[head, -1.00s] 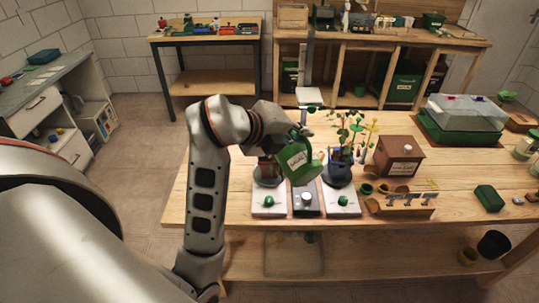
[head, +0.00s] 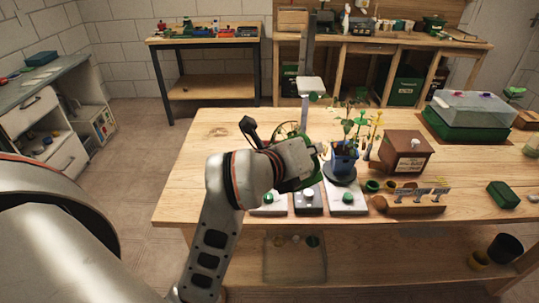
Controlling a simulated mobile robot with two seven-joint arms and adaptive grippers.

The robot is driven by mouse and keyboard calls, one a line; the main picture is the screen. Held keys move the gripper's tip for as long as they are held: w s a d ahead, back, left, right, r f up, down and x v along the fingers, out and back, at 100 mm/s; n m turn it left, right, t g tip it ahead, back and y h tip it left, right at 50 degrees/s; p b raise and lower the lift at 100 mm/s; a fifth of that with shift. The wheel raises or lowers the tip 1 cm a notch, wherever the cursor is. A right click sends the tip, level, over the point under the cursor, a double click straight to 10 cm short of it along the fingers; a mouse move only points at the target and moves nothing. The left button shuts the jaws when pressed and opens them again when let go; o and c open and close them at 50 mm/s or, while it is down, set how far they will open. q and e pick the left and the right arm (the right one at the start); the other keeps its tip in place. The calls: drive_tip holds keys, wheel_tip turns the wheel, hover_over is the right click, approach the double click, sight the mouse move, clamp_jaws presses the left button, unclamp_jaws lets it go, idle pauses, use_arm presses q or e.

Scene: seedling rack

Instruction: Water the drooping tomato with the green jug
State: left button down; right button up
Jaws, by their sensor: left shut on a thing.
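My left gripper (head: 308,160) is shut on the green jug (head: 312,181), above the white stands on the wooden table. The gripper and wrist hide much of the jug; green parts show below and behind the jaws, so I cannot tell its tilt exactly. I cannot tell which plant droops. My right gripper is out of view.
A brown wooden box (head: 405,152) and a small rack of labels (head: 415,200) stand right of the blue pot. A clear-lidded green tray (head: 465,115) is at the back right. The table's left end (head: 190,180) is clear.

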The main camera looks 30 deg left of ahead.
use_arm(q)
drive_tip(key=shift+s+d+f+m+b, duration=0.1)
drive_tip(key=shift+d+f+m+b, duration=0.1)
drive_tip(key=shift+f, duration=0.3)
drive_tip(key=shift+s+d+f+m+b, duration=0.1)
drive_tip(key=shift+d+f+b, duration=0.05)
drive_tip(key=shift+f, duration=0.35)
drive_tip(key=s+d+f+m+t+y+b, duration=0.2)
drive_tip(key=d+f+m+t+b, duration=0.2)
drive_tip(key=f+b, duration=0.4)
drive_tip(key=shift+s+d+m+t+y+b, duration=0.3)
drive_tip(key=shift+d+m+y+b, duration=0.1)
drive_tip(key=shift+d+m+b, duration=0.55)
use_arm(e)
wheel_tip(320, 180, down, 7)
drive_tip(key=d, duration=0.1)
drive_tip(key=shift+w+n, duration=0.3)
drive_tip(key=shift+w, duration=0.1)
use_arm(q)
drive_tip(key=shift+a, duration=0.15)
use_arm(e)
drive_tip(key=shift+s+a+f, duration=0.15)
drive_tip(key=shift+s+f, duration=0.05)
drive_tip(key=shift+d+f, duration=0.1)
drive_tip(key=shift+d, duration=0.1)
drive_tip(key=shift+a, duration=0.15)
